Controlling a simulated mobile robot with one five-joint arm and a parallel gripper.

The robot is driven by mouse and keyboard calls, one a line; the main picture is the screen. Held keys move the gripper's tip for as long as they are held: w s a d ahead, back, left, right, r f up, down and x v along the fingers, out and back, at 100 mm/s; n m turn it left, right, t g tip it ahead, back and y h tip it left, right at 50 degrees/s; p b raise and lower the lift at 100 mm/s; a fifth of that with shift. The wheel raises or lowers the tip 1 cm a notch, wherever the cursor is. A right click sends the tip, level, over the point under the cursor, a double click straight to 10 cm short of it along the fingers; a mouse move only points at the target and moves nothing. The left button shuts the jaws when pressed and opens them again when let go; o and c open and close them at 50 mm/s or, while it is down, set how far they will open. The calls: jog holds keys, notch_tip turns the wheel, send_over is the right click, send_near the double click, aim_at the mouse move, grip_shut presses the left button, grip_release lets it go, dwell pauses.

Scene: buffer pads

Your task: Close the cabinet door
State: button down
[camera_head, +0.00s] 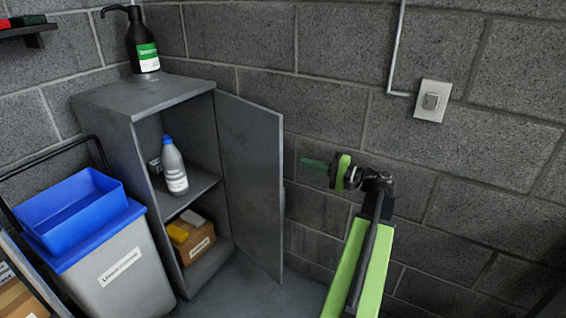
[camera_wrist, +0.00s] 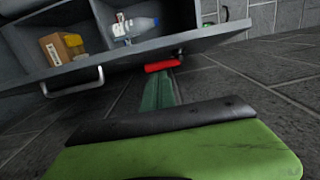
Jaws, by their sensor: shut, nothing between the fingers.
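The grey cabinet (camera_head: 105,110) stands against the block wall, and its door (camera_head: 250,180) is wide open, swung out on the right side. The inside of the door faces the head camera. In the wrist view the door (camera_wrist: 120,68) crosses the picture as a slanted grey slab with a pale bar handle (camera_wrist: 72,82). My gripper (camera_head: 312,165) is shut and empty, just right of the door's free edge, on its outer side. In the wrist view its green finger (camera_wrist: 160,88) points at the door near a red piece (camera_wrist: 163,66). I cannot tell whether they touch.
A white bottle with a blue cap (camera_head: 173,165) and a cardboard box (camera_head: 196,243) sit on the cabinet shelves. A dark pump bottle (camera_head: 143,45) stands on top. A grey bin (camera_head: 125,275) with a blue tray (camera_head: 70,210) stands left of the opening. A wall switch (camera_head: 432,101) is at right.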

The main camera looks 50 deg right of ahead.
aim_at(282, 158)
jog(key=shift+m+h, duration=0.5)
jog(key=shift+h, duration=0.2)
jog(key=shift+a+r+x, duration=0.1)
jog(key=shift+a+x, duration=0.15)
jog(key=shift+x, duration=1.3)
jog(key=shift+a+r+x, duration=0.1)
jog(key=shift+a+x, duration=0.15)
jog(key=shift+x, duration=1.3)
jog(key=shift+a+r+x, duration=0.1)
jog(key=shift+a+x, duration=0.15)
jog(key=shift+x, duration=1.25)
jog(key=shift+s, duration=0.1)
